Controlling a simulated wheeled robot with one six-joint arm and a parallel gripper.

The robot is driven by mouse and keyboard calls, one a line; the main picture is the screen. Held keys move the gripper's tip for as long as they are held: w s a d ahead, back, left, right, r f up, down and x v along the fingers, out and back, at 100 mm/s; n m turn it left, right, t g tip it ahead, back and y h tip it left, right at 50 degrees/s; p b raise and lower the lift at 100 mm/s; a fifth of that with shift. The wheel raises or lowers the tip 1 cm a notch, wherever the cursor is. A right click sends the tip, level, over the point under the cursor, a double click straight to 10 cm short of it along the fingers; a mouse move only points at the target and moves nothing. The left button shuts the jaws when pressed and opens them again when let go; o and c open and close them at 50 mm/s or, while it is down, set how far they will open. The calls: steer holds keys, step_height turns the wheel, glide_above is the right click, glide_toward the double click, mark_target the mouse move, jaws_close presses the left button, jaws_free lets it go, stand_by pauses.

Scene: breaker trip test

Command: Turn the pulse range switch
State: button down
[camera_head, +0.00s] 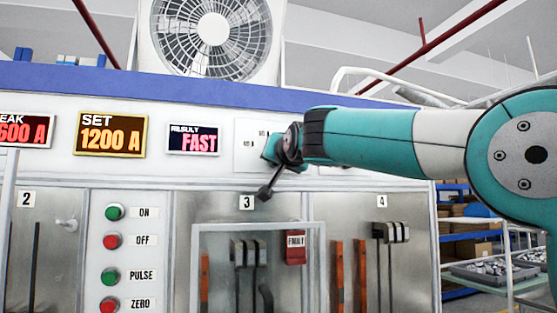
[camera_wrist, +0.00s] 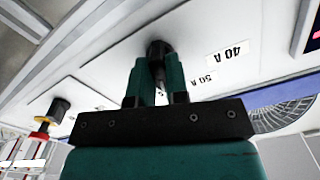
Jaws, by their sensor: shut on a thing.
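The pulse range switch is a black knob (camera_wrist: 157,48) on the pale panel, seen in the wrist view with printed labels beside it, "40 A" (camera_wrist: 229,53) among them. My gripper (camera_wrist: 155,80) is shut on the knob, with a teal finger on each side of it. In the head view my gripper (camera_head: 271,150) reaches in from the right to the white switch plate (camera_head: 244,158), right of the "FAST" display. My gripper and wrist hide the knob there, so its pointing direction cannot be read.
The "SET 1200 A" display (camera_head: 111,134) and the result display (camera_head: 194,140) are left of my gripper. Below are the push buttons (camera_head: 115,213) and a framed bay with a red "FAULT" tag (camera_head: 295,248).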

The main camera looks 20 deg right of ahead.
steer(key=c, duration=1.1)
jaws_free()
steer(key=s+b, duration=0.7)
steer(key=s, duration=1)
steer(key=shift+s, duration=0.25)
